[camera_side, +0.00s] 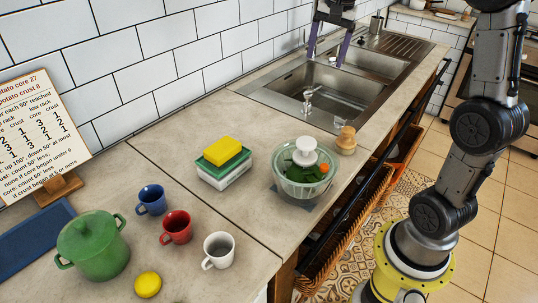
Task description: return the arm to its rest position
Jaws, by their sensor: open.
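My gripper (326,56) is at the top of the side view, fingers pointing down over the far part of the sink (312,84). Its two purple-grey fingers are spread apart with nothing between them. The upper part of the gripper is cut off by the frame's top edge. My arm stands on the right, its lower links rising from a yellow base on the floor.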

